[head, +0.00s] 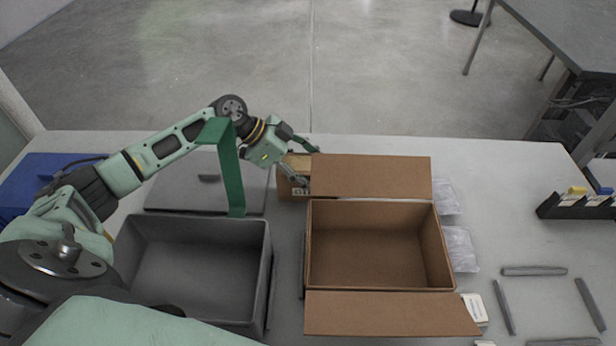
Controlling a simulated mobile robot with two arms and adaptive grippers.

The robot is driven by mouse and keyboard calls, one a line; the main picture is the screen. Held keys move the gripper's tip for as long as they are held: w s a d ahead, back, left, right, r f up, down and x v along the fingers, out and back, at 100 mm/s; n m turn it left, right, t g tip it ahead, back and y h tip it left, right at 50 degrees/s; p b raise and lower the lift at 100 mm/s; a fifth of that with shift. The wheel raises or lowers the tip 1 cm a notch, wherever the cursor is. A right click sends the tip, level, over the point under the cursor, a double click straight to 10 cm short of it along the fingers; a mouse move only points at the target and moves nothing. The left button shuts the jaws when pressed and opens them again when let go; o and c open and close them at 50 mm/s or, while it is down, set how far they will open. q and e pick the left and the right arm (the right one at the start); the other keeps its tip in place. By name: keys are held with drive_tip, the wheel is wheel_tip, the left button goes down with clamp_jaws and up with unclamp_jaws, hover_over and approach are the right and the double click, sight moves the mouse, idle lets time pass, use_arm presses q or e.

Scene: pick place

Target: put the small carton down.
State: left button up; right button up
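The small carton (289,188) is a brown box behind the large open carton, at its far left corner. The large carton's raised far flap hides its right part. My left gripper (312,168) reaches over it from the left, with one finger at its far side and the other across its near face. The fingers stand apart with the carton between them and appear closed on it. The carton looks at or close to table height; I cannot tell whether its base touches the table. My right gripper is not in view.
The large open carton (380,287) is empty, flaps spread. A grey bin (268,275) stands left of it, with a grey lid (165,196) behind. Clear packets (460,248) lie to the right. Grey bars (535,271) and a black rack (578,209) are farther right.

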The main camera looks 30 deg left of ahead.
use_arm(q)
drive_tip(key=shift+r, duration=0.1)
drive_tip(key=c, duration=0.8)
